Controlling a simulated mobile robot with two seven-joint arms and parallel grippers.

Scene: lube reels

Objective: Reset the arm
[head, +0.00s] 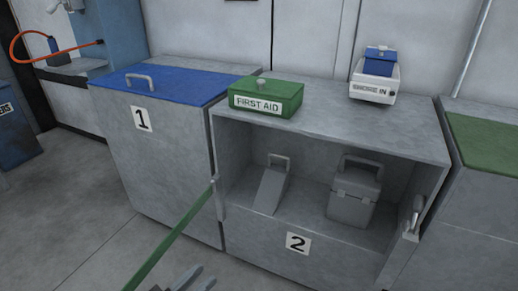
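My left gripper (190,279) shows only in part at the bottom edge of the head view. Its grey fingertips are in front of the cabinets, just right of a slanting green strip (168,239). The frame cuts off most of the gripper, so I cannot tell whether it is open or shut. Nothing is visibly held in the part that shows. My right gripper is not in view.
The green strip looks like the edge of an open door on cabinet 2 (270,235). Two grey containers stand inside, one slanted (271,188) and one boxy (354,195). A green first aid box (266,97) and a white-and-blue device (374,82) sit on top. Blue-lidded cabinet 1 (165,160) stands left.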

